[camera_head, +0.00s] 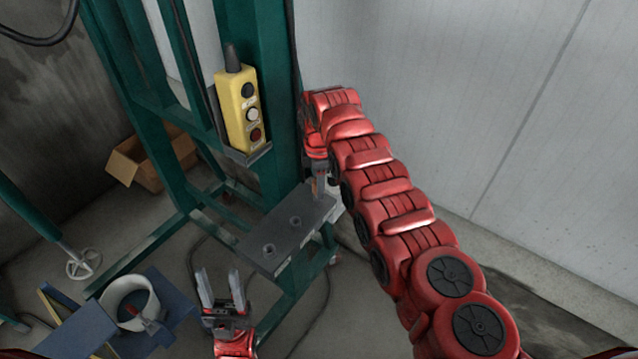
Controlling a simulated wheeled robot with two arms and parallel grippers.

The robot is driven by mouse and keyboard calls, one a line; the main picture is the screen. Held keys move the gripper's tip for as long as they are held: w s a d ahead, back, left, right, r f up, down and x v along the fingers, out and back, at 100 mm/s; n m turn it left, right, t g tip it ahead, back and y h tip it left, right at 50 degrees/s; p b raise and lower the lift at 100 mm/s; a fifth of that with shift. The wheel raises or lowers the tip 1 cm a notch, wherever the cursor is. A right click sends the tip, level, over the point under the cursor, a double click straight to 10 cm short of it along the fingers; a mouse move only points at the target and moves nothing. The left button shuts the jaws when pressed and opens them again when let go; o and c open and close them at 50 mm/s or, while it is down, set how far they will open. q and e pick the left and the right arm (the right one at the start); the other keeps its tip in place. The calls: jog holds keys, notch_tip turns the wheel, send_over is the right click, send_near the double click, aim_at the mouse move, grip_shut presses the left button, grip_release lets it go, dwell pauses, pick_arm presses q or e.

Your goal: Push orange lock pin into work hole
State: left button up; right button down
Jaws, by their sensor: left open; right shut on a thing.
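A dark grey plate (284,236) on the green frame has round holes in its top, one nearer me (269,250) and one further back (296,221). My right gripper (318,187) is at the plate's far right end, pointing down. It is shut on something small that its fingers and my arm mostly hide. I cannot make out an orange pin clearly, nor whether it is in a hole. My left gripper (221,280) is open and empty, fingers up, in front of the plate and to its left, apart from it.
A yellow control box (240,112) with buttons hangs on the green frame (262,60) above the plate. A cardboard box (140,165) lies on the floor at left. A white round container (127,295) stands at lower left. A grey wall closes the right side.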

jog(key=shift+f+b, duration=0.7)
jog(key=shift+f, duration=0.25)
jog(key=shift+c, duration=2)
grip_release()
jog(key=shift+r, duration=0.1)
notch_tip(320, 180, up, 8)
jog(key=b, duration=0.2)
jog(key=shift+a+b, duration=0.1)
jog(key=shift+b, duration=0.2)
notch_tip(320, 180, up, 9)
jog(key=p, duration=0.8)
jog(key=shift+r, duration=0.2)
